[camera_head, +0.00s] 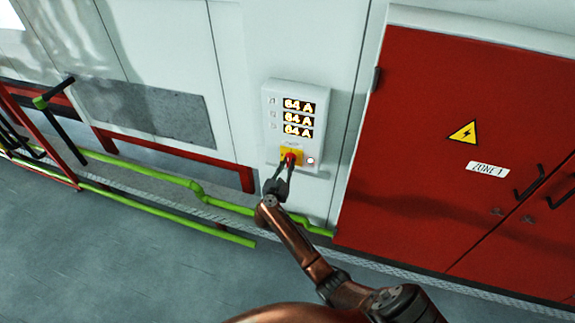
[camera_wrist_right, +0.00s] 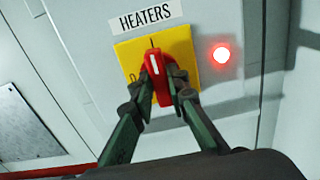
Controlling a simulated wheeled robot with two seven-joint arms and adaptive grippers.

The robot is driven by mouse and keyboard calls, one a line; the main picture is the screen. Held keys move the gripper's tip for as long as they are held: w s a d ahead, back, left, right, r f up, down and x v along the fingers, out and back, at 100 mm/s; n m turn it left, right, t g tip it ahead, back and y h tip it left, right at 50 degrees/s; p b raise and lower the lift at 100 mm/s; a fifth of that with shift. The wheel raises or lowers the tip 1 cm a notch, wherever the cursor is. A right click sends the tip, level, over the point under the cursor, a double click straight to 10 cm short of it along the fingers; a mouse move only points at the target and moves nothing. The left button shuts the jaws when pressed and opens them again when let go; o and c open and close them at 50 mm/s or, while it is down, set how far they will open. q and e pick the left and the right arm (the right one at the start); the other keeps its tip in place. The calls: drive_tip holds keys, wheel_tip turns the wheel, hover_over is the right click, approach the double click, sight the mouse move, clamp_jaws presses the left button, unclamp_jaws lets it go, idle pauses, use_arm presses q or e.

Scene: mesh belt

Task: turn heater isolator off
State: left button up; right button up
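The heater isolator is a red rotary handle (camera_wrist_right: 156,72) on a yellow plate (camera_wrist_right: 126,54), under a HEATERS label (camera_wrist_right: 142,18). The handle stands near upright in the right wrist view, its white mark close to the black tick at the plate's top. In the head view the red handle (camera_head: 291,157) sits low on a white wall box (camera_head: 275,145). My right gripper (camera_wrist_right: 161,82) has a finger on each side of the handle, seemingly touching both sides. My left gripper is out of view.
A red lamp (camera_wrist_right: 222,54) glows right of the plate. Three displays (camera_head: 299,119) on the box read 64 A. Green pipes (camera_head: 205,198) run low along the wall. A red cabinet (camera_head: 420,150) with a warning sign stands to the right.

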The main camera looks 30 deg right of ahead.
clamp_jaws()
drive_tip(key=n+p, duration=0.2)
drive_tip(key=n, duration=0.1)
drive_tip(key=shift+n+p, duration=0.3)
drive_tip(key=n+p, duration=0.3)
drive_tip(key=n, duration=0.3)
drive_tip(key=shift+p, duration=0.35)
drive_tip(key=n+p, duration=0.2)
drive_tip(key=n, duration=0.2)
drive_tip(key=shift+n, duration=0.4)
drive_tip(key=shift+f+n+p, duration=0.1)
drive_tip(key=shift+n+p, duration=0.6)
drive_tip(key=shift+n, duration=1.2)
drive_tip(key=o, duration=0.6)
unclamp_jaws()
